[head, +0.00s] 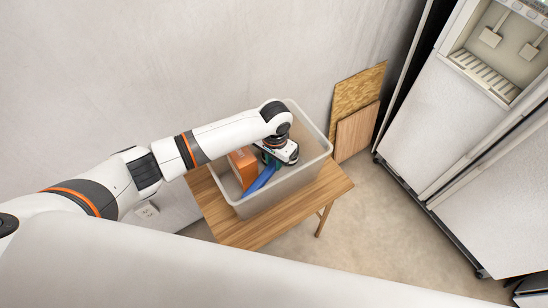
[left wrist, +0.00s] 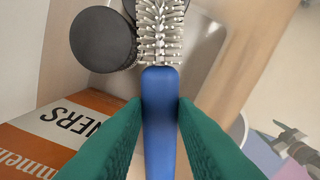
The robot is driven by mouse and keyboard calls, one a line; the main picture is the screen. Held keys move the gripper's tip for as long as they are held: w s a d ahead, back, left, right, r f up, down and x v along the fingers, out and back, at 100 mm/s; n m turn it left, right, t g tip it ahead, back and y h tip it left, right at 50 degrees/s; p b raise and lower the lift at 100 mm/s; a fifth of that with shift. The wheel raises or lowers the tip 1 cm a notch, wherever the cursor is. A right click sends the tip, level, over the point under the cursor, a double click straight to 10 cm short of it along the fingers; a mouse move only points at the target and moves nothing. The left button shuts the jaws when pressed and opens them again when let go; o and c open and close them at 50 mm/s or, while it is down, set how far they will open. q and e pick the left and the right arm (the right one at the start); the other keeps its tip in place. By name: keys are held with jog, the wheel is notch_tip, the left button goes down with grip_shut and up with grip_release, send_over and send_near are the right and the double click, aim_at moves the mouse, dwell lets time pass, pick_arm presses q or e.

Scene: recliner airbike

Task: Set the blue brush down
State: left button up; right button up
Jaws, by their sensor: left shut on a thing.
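The blue brush (head: 262,178) is inside the light plastic bin (head: 322,150) on the wooden table, slanting down to the left in the head view. In the left wrist view the blue brush (left wrist: 160,115) has a blue handle and grey bristles pointing away from me. My left gripper (head: 272,160) reaches down into the bin. Its green fingers (left wrist: 158,125) are on both sides of the handle, shut on it. I cannot tell whether the brush touches the bin's floor. My right gripper is not in view.
An orange box (head: 242,164) lies in the bin, left of the brush. Black round things (left wrist: 103,38) are beside the bristles. The wooden table (head: 235,228) has bare room in front of the bin. Boards (head: 357,130) lean on the wall; a tall white cabinet (head: 440,125) stands at right.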

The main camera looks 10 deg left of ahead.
aim_at(274, 163)
pick_arm(q)
jog(key=o, duration=1)
jog(key=shift+f, duration=0.1)
notch_tip(274, 163, up, 13)
jog(key=shift+w+d, duration=0.1)
